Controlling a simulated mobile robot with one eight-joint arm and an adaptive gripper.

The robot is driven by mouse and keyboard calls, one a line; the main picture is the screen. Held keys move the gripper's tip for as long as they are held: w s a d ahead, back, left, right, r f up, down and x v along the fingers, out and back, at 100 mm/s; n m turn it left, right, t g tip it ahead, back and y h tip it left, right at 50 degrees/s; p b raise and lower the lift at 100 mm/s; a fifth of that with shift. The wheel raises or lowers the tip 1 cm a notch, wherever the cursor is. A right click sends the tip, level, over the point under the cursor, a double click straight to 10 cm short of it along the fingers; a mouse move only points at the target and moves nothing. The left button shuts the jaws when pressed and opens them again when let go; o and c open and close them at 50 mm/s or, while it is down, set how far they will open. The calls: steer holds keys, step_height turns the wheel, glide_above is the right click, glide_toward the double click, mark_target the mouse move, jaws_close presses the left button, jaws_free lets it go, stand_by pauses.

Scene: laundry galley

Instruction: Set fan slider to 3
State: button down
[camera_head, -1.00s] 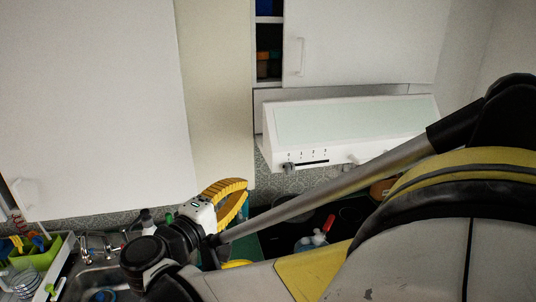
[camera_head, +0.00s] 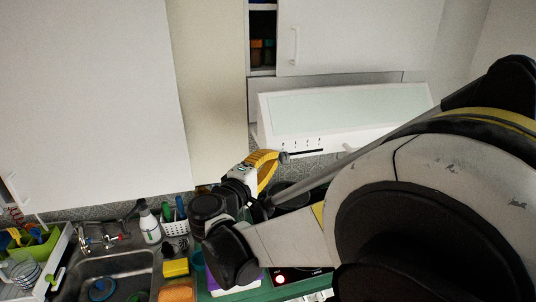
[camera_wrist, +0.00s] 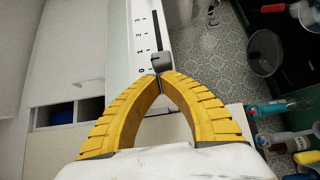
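The fan slider is a grey knob (camera_wrist: 162,62) on a dark slot in the white range hood (camera_wrist: 118,45). In the wrist view the knob sits by the 0 mark, at the low end of the printed 0 to 3 scale. In the head view the hood (camera_head: 345,112) hangs above the stove, with the knob (camera_head: 284,156) at the left end of its slot. My gripper (camera_wrist: 159,77) has its yellow fingertips together right at the knob. The knob shows just beyond the tips; whether they touch it is unclear. In the head view my gripper (camera_head: 276,157) is just left of the knob.
White cupboards (camera_head: 350,38) stand above the hood. The patterned wall (camera_wrist: 215,50) is close behind the slider. My arm hides much of the stove.

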steer(key=shift+d, duration=0.1)
steer(key=w+d+b, duration=0.2)
steer(key=w+d, duration=0.1)
steer(key=d, duration=0.7)
steer(key=shift+d, duration=0.35)
